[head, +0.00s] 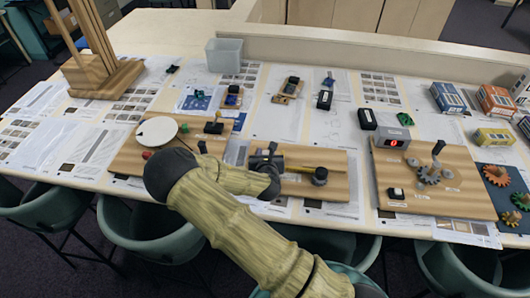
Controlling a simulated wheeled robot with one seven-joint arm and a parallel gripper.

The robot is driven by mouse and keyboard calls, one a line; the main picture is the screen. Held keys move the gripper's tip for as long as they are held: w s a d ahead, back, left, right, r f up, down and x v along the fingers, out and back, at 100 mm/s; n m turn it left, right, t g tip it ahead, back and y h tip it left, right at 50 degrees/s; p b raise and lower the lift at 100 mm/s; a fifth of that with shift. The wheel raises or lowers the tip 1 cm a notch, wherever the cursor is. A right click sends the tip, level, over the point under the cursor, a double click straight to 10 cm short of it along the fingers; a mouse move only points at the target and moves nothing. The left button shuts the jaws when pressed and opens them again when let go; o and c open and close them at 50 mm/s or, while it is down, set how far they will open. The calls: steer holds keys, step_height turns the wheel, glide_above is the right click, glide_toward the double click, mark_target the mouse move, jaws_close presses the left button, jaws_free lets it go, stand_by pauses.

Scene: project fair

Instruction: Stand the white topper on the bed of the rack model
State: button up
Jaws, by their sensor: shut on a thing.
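The middle wooden board (335,160) carries a yellow bar (318,168) and a round dark knob (320,176); it looks like the rack model, though I cannot be sure. My gripper (266,157) is low over the left end of this board, beyond my dark wrist. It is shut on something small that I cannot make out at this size. I cannot pick out the white topper; it may be hidden by my gripper or arm. My arm covers the board's near left corner.
The left board (190,157) bears a white disc (157,131) and small knobs. The right board (455,195) bears grey gears (430,173) and a red-lit display box (391,137). Small boxes (448,97) stand at right. A grey bin (224,55) and tall wooden stand (105,77) are behind.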

steer(key=shift+d, duration=0.35)
steer(key=o, duration=0.7)
steer(key=shift+d, duration=0.15)
steer(key=shift+r, duration=0.1)
steer(key=shift+s, duration=0.1)
steer(key=shift+s+a, duration=0.1)
steer(key=shift+a, duration=0.1)
steer(key=shift+s, duration=0.3)
steer(key=b+v, duration=0.1)
steer(key=v, duration=0.9)
steer(key=shift+s+a+r, duration=0.1)
steer(key=shift+r, duration=0.15)
steer(key=shift+s+a, duration=0.1)
steer(key=shift+s, duration=0.15)
steer(key=shift+s, duration=0.1)
